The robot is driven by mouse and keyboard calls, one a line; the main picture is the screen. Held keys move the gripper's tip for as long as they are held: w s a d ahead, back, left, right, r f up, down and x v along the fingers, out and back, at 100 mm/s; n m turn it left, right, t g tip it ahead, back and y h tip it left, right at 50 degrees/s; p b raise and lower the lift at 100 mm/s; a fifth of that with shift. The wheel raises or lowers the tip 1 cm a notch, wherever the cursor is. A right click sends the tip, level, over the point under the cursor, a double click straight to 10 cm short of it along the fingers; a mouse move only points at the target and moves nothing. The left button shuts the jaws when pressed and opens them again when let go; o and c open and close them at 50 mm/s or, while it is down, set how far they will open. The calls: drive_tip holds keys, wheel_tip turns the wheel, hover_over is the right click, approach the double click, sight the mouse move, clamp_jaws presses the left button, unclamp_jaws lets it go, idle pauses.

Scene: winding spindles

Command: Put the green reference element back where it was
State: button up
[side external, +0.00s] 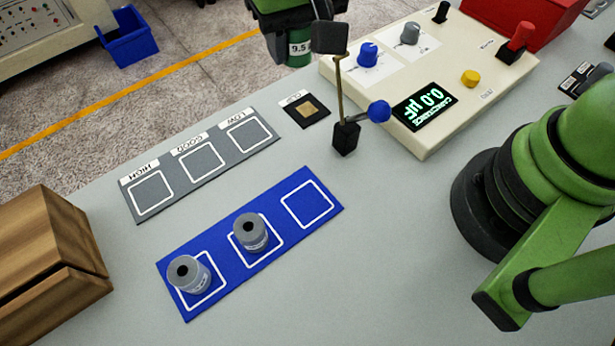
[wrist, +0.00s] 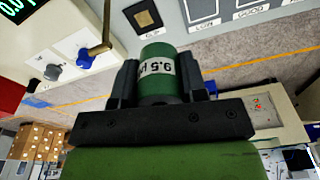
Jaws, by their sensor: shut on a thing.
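In the wrist view the green element (wrist: 157,57) sits between the two dark fingers of my gripper (wrist: 160,85). A black pad with a gold square (side external: 308,111) lies on the table, bare, with a small white label beside it. In the side view the element is beyond and above this pad, apart from it.
A black block (side external: 345,138) with a brass rod and blue knob stands beside the capacitance meter (side external: 445,130), which reads 0.0 µF. Two grey spools (side external: 250,232) (side external: 188,273) stand on the blue mat (side external: 275,215); its right square is empty. The grey mat (side external: 170,172) has empty squares.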

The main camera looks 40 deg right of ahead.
drive_tip(key=s+a, duration=0.7)
drive_tip(key=s, duration=0.4)
hover_over(306, 200)
drive_tip(key=f, duration=1)
drive_tip(key=shift+s+f, duration=0.25)
drive_tip(key=shift+f, duration=2.3)
drive_tip(key=shift+f, duration=0.1)
drive_tip(key=o, duration=1)
drive_tip(key=r, duration=0.4)
drive_tip(key=s+r, duration=0.1)
drive_tip(key=r, duration=0.7)
drive_tip(key=shift+s+a+r, duration=0.1)
drive_tip(key=shift+s+a, duration=0.05)
